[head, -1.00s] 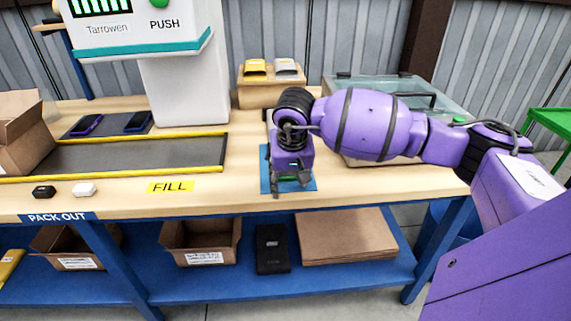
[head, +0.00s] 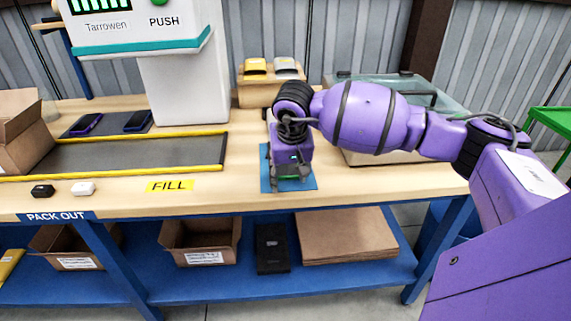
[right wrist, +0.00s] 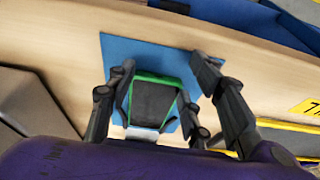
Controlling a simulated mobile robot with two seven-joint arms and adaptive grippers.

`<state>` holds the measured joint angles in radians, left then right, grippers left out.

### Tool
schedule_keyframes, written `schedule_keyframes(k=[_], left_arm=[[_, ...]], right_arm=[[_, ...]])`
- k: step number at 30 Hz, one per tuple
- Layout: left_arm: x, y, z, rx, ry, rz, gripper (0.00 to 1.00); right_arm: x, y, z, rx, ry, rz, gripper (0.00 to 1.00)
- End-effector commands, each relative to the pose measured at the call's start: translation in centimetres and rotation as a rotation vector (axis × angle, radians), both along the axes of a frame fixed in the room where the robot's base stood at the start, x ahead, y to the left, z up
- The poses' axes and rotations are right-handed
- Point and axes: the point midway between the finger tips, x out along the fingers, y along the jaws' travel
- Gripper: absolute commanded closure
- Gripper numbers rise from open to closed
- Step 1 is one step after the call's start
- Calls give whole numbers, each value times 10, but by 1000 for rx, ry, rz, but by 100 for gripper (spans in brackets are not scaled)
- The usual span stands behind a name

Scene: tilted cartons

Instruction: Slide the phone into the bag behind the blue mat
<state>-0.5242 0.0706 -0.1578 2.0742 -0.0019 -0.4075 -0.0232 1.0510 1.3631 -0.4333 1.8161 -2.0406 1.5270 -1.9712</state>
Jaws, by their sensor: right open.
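The blue mat (head: 309,181) lies near the table's front edge, under my right gripper (head: 290,180). In the right wrist view, a dark, flat-faced thing with a green rim, which looks like the phone (right wrist: 153,103), lies on the mat (right wrist: 118,48). My right gripper (right wrist: 165,66) is open, with its fingers on either side of the phone and visible gaps beside it. A pale piece (right wrist: 141,133) shows at the phone's rear end; I cannot tell what it is. My right arm covers the area just behind the mat, and I cannot make out a bag there. My left gripper is out of view.
Two more phones lie on a dark pad (head: 68,131) at the left. A cardboard box (head: 270,92) with a yellow and a grey item on top stands at the back. A clear-lidded case (head: 436,110) stands behind my arm. Bare table lies around the yellow FILL label (head: 170,186).

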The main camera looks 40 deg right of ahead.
Motion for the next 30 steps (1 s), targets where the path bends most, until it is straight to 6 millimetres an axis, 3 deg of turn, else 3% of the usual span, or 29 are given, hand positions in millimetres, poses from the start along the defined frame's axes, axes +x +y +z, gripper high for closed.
schedule_keyframes(k=[16,30], left_arm=[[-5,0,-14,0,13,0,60],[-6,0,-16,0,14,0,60]], right_arm=[[28,-17,-1,1,0,0,53],[31,-19,-1,1,0,0,53]])
